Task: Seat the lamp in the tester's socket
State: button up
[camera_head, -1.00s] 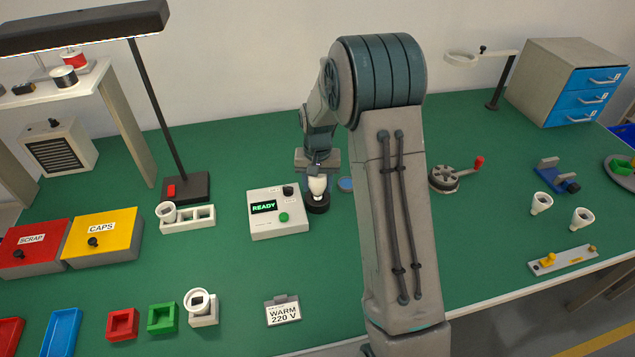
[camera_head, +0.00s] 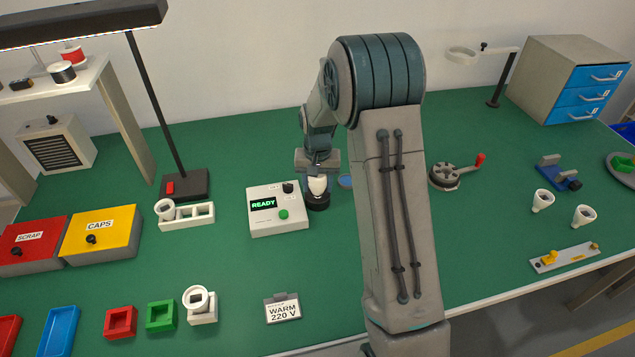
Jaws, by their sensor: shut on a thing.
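The tester (camera_head: 278,222) is a white box with a lit READY display, a green button and a black knob, standing mid-bench. Its round black socket (camera_head: 318,202) is at its right side. A white lamp (camera_head: 317,185) stands upright over the socket, its lower end at the socket's opening. My gripper (camera_head: 318,172) is above the socket, pointing down, shut on the lamp. The lamp's base is hidden, so I cannot tell how deep it sits.
A WARM 220 V card (camera_head: 283,309) lies in front of the tester. A white holder (camera_head: 187,217) with a lamp stands to the left. A blue disc (camera_head: 345,181) lies right of the socket. Two white lamps (camera_head: 543,201) stand at the right. My arm hides part of the bench.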

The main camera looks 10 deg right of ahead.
jog(key=shift+f, duration=0.1)
jog(key=o, duration=1)
notch_tip(320, 180, up, 14)
jog(key=shift+f+b, duration=0.1)
jog(key=shift+b, duration=0.4)
